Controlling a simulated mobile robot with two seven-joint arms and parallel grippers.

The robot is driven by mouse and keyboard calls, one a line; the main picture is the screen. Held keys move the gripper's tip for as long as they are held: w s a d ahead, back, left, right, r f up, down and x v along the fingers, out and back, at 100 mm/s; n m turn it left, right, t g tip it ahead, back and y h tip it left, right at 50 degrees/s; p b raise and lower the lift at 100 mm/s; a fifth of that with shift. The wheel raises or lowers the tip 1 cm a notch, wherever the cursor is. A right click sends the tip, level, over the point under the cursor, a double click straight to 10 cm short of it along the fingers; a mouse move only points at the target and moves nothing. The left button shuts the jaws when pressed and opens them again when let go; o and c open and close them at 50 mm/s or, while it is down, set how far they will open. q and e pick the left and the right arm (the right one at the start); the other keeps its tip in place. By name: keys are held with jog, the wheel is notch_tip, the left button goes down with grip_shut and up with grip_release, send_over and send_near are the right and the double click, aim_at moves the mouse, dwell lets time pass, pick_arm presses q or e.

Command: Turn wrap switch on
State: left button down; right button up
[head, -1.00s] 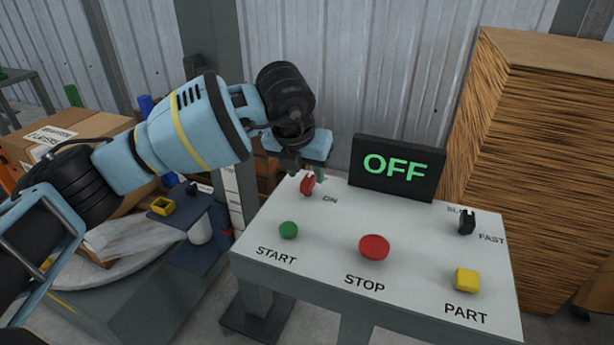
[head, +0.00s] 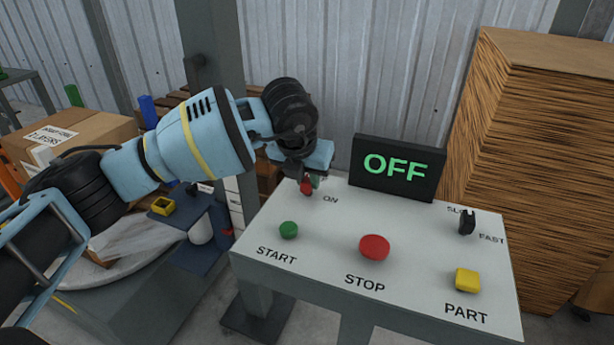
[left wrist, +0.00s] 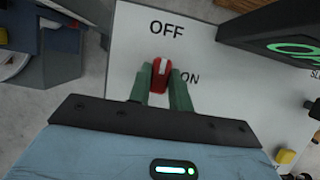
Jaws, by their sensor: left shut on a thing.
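The red wrap switch (head: 307,187) stands at the far left corner of the control panel (head: 330,232), beside the ON label. In the left wrist view the red switch (left wrist: 160,76) sits between the two green fingers, with OFF printed above it and ON to its right. My left gripper (head: 310,181) is down at the panel and shut on the switch; it also shows in the left wrist view (left wrist: 163,85). The display (head: 397,168) reads OFF in green. My right gripper is not in view.
The panel also bears a green START button (head: 289,230), a red STOP button (head: 374,247), a yellow PART button (head: 467,279) and a black speed switch (head: 467,222). A tall brown stack (head: 545,160) stands at the right. A round table with a yellow piece (head: 162,206) near it is at the left.

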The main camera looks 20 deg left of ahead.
pick_arm(q)
jog(key=shift+m, duration=0.3)
jog(key=m+h+p, duration=0.1)
jog(key=m, duration=0.2)
jog(key=shift+a+h, duration=0.15)
jog(key=shift+h, duration=0.15)
jog(key=m+h, duration=0.1)
jog(key=m, duration=0.2)
jog(key=m+g, duration=0.1)
jog(key=m, duration=0.1)
jog(key=shift+w+a+m+g+h, duration=0.1)
jog(key=shift+m+g+h, duration=0.2)
jog(key=shift+m+h, duration=0.1)
jog(key=m+g, duration=0.1)
jog(key=m, duration=0.4)
jog(key=shift+w+f+g+h, duration=0.1)
jog(key=shift+w+g+h, duration=0.05)
jog(key=shift+g+h, duration=0.25)
jog(key=shift+m+g+b, duration=0.6)
jog(key=shift+m+b, duration=0.15)
jog(key=shift+m, duration=0.95)
jog(key=shift+a, duration=0.1)
jog(key=c, duration=1.3)
grip_release()
